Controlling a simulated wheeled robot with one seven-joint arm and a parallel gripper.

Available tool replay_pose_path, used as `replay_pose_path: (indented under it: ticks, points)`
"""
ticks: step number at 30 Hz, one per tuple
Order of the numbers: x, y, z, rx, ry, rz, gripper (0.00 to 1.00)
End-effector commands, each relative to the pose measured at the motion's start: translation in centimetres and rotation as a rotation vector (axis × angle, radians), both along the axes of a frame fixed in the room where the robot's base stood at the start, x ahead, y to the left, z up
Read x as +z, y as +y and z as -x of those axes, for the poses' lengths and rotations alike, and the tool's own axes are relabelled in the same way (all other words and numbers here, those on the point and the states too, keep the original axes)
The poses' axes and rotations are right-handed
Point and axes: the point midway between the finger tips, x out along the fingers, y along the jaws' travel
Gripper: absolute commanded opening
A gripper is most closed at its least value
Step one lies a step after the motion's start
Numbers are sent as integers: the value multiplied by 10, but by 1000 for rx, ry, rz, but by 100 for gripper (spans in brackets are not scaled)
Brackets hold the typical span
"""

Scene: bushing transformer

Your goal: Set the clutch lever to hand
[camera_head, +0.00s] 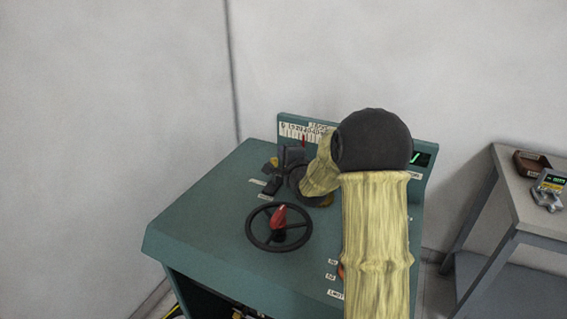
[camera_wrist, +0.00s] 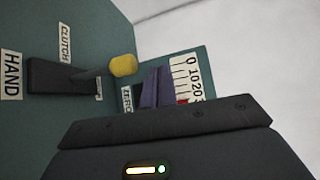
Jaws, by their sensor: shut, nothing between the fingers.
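The clutch lever is a black lever (camera_wrist: 80,76) on a dark block, with a yellow knob (camera_wrist: 123,65) at its end. In the wrist view the HAND label (camera_wrist: 12,75) is at the block's left end, and the knob points right, away from it. The CLUTCH label (camera_wrist: 65,42) is above the block. In the head view the knob (camera_head: 273,162) is at the back left of the green console (camera_head: 190,215). My gripper (camera_wrist: 154,88) is shut and empty just right of the knob, apparently apart from it. The label behind the lever is partly hidden.
A black handwheel with a red handle (camera_head: 279,217) stands on the console in front of the lever. A scale panel (camera_head: 300,131) rises at the back. My arm covers the console's right side. A grey side table (camera_head: 520,195) stands at right.

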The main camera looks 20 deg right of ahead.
Motion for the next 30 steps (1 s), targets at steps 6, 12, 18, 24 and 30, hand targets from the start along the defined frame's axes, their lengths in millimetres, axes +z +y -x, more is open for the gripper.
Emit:
replay_pose_path:
  ticks: [6,12,18,24,30]
  points:
    - [44,-1,0,-1,-4,2,0]
    - [61,-1,0,-1,-1,1,0]
    - [62,0,0,0,1,1,0]
    - [61,0,1,0,7,10,0]
    - [53,1,14,2,73,110,0]
